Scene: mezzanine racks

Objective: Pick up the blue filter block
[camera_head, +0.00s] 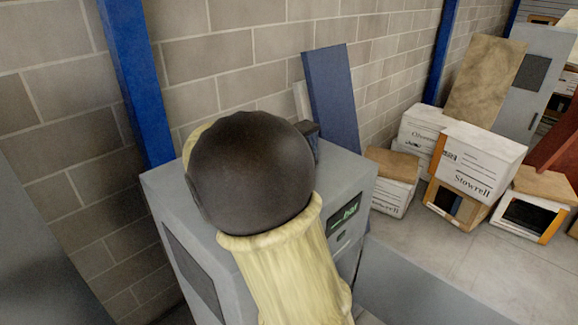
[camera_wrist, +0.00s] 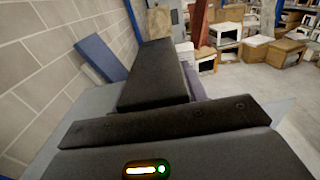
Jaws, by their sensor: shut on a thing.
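My gripper (camera_wrist: 160,66) reaches out dark over the top of a grey cabinet in the wrist view. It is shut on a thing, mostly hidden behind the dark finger. A bluish-purple strip (camera_wrist: 194,84) shows at the finger's right side; it looks like part of the blue filter block. In the head view my dark, rounded wrist and pale yellow arm cover the gripper and most of the cabinet top. A small dark blue-grey piece shows just right of the wrist; I cannot tell whether it is block or gripper.
The grey cabinet (camera_head: 214,285) has a green display and stands by a block wall. A blue panel (camera_head: 331,98) leans on the wall behind it. Blue posts (camera_head: 137,80) rise along the wall. Several cartons (camera_head: 480,165) stand at the right, with some clear floor before them.

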